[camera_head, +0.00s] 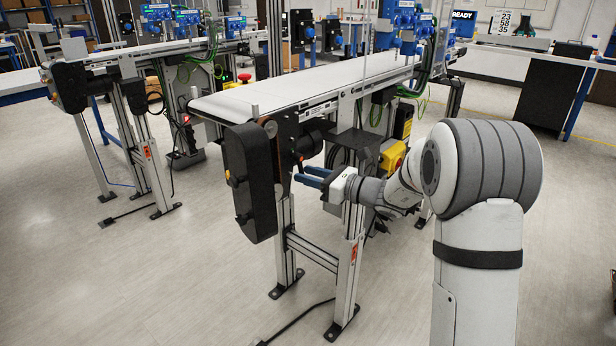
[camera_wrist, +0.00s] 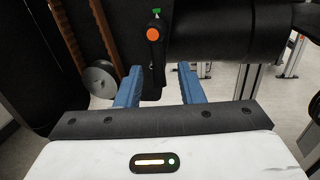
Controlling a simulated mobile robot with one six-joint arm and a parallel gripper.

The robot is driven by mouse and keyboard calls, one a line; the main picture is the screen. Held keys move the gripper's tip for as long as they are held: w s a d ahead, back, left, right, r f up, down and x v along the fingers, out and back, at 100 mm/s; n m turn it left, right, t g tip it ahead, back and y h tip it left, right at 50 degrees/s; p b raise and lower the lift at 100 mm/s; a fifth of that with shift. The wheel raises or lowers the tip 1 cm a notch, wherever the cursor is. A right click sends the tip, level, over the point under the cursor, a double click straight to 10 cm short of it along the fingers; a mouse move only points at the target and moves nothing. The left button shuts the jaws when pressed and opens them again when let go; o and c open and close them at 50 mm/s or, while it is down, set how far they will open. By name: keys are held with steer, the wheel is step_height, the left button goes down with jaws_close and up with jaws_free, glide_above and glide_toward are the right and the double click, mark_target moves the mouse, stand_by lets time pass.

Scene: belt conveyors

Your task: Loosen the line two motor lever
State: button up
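The black motor lever (camera_wrist: 157,62) has an orange button at its pivot and a small green mark above it in the wrist view. It points down, its lower part in line with the gap between my gripper's (camera_wrist: 161,76) blue fingers. The fingers are open, one on each side of the lever and apart from it. In the head view, my gripper (camera_head: 312,178) is beside the black motor of the near conveyor (camera_head: 330,80), and the lever (camera_head: 299,158) shows small and dark just above the fingertips. I cannot tell whether the lever is between the fingers in depth.
A tall black drive housing (camera_head: 248,182) stands left of my gripper. Conveyor legs (camera_head: 350,275) are below it, and a yellow switch box (camera_head: 392,156) is close to my arm. A second conveyor (camera_head: 150,50) stands at the left. The floor in front is mostly clear.

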steer(key=shift+c, duration=0.2)
jaws_close()
